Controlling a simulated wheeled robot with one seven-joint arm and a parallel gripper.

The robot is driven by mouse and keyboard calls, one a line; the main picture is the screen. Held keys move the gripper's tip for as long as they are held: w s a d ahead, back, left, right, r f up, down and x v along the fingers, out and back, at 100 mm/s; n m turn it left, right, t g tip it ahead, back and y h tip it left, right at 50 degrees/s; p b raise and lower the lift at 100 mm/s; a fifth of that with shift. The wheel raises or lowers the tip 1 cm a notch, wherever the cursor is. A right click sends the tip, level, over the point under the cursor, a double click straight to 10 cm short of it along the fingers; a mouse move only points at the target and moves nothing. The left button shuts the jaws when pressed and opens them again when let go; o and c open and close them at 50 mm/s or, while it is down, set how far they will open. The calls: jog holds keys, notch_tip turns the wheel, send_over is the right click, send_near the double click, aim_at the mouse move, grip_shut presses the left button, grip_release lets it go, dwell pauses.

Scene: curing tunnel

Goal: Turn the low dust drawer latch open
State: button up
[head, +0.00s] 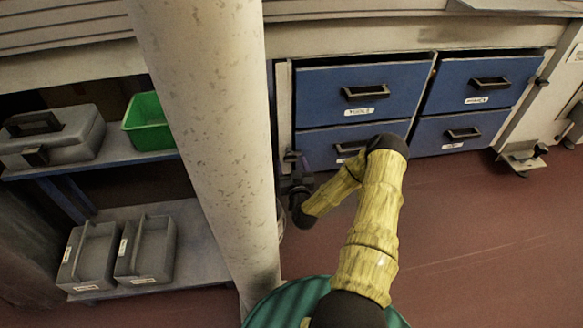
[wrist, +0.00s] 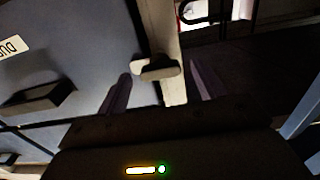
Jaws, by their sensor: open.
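The blue drawer front (wrist: 75,60) fills the left of the wrist view, with part of a white label (wrist: 12,47) starting "DU" and a dark handle (wrist: 38,98). In the head view, my gripper (head: 296,176) is at the left edge of the lower left drawer (head: 322,140), and the latch cannot be made out there.
Other blue drawers (head: 365,75) are above and to the right. A pale column (head: 205,120) stands close left of my gripper. The red floor (head: 480,240) is clear at right.

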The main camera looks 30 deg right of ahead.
jog(key=shift+w+d, duration=0.2)
jog(key=shift+w, duration=0.5)
jog(key=c, duration=1)
